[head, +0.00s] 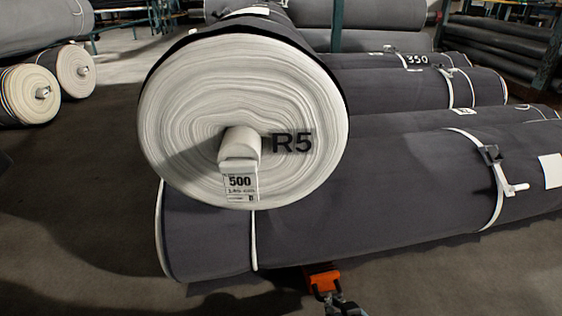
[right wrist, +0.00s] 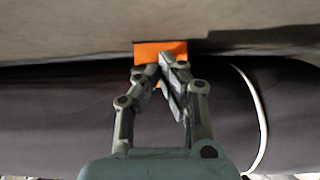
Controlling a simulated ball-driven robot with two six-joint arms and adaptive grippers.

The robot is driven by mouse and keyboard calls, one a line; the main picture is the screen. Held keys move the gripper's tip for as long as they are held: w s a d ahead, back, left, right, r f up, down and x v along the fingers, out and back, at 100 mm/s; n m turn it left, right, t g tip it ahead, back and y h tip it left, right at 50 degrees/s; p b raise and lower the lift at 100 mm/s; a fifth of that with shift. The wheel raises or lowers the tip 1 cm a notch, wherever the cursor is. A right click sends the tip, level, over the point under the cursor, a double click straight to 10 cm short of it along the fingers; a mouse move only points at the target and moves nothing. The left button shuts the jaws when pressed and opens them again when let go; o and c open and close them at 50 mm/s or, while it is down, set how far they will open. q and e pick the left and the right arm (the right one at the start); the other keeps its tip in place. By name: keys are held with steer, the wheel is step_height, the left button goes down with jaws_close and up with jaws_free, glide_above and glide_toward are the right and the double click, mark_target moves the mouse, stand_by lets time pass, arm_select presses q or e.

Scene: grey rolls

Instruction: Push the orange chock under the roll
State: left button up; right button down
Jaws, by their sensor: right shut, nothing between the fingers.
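The orange chock (head: 322,279) lies on the floor at the front lower edge of the dark grey roll (head: 370,190). In the right wrist view the chock (right wrist: 160,50) is just beyond my fingertips, and the roll (right wrist: 60,110) shows as a dark band. My right gripper (head: 328,296) is shut and empty, with its fingertips at the near side of the chock. Whether they touch it I cannot tell. The fingers hide part of the chock. How far its far end reaches under the roll is hidden. My left gripper is not in view.
A large roll marked R5 (head: 290,143) with a 500 label rests above the dark roll. More rolls (head: 440,85) lie behind at the right. Smaller rolls (head: 30,95) lie at the left. The floor (head: 80,220) at the front left is clear.

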steer(key=shift+w+a, duration=0.1)
steer(key=shift+w, duration=0.45)
steer(key=shift+s, duration=0.2)
steer(key=shift+s+d+r+p, duration=0.15)
steer(key=shift+s+p, duration=0.25)
steer(key=shift+s, duration=0.5)
steer(key=shift+s+d, duration=0.2)
steer(key=shift+s, duration=0.7)
